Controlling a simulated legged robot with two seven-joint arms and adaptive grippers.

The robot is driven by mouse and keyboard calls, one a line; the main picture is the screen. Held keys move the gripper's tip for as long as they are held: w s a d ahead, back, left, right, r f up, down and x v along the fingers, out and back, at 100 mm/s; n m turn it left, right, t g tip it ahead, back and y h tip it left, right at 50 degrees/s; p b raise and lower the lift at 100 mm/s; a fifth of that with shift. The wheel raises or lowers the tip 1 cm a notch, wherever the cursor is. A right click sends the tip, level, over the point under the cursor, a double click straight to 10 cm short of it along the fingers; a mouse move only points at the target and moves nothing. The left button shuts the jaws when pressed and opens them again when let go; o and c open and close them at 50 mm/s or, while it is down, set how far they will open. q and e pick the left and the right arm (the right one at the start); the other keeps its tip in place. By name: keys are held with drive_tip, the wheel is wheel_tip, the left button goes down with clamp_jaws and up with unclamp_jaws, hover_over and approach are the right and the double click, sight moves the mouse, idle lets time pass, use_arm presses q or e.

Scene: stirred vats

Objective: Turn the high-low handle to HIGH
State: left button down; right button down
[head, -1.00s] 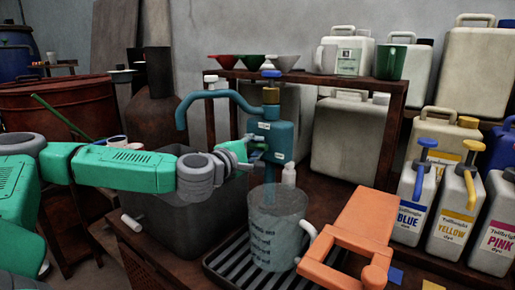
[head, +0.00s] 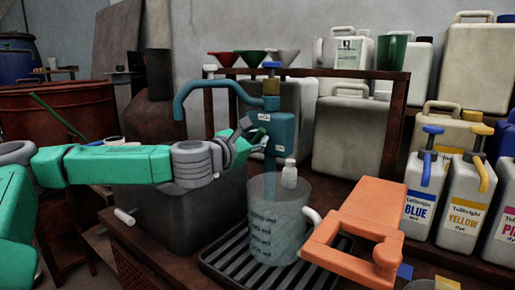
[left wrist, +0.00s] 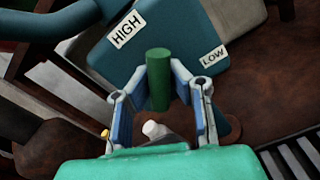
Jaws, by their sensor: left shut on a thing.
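The teal dispenser body (head: 283,135) stands behind a clear measuring jug. In the left wrist view, its face carries a HIGH label (left wrist: 126,29) at upper left and a LOW label (left wrist: 213,57) at right. The green high-low handle (left wrist: 159,80) shows between these labels. My left gripper (left wrist: 161,92) is shut on the handle, with one finger on each side. In the head view, my left gripper (head: 250,138) is at the dispenser's front-left side and largely hides the handle. My right gripper is not in view.
The measuring jug (head: 277,222) stands on a slatted drip tray (head: 228,262) just below my left gripper. An orange object (head: 362,218) lies right of it. A dark bin (head: 160,215) is under my left arm. Dye jugs (head: 418,210) stand at right.

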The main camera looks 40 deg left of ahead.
use_arm(q)
drive_tip(key=n+b, duration=0.1)
drive_tip(key=n, duration=0.1)
drive_tip(key=n+b, duration=0.2)
drive_tip(key=shift+d+f, duration=0.15)
drive_tip(key=shift+f, duration=0.2)
drive_tip(key=shift+r+n+b, duration=0.15)
drive_tip(key=shift+n+b, duration=0.55)
drive_tip(key=shift+n, duration=1)
drive_tip(key=c, duration=1.4)
unclamp_jaws()
drive_tip(key=shift+r, duration=0.1)
drive_tip(key=shift+s, duration=0.15)
drive_tip(key=s, duration=0.7)
drive_tip(key=shift+d, duration=0.2)
drive_tip(key=shift+s, duration=0.1)
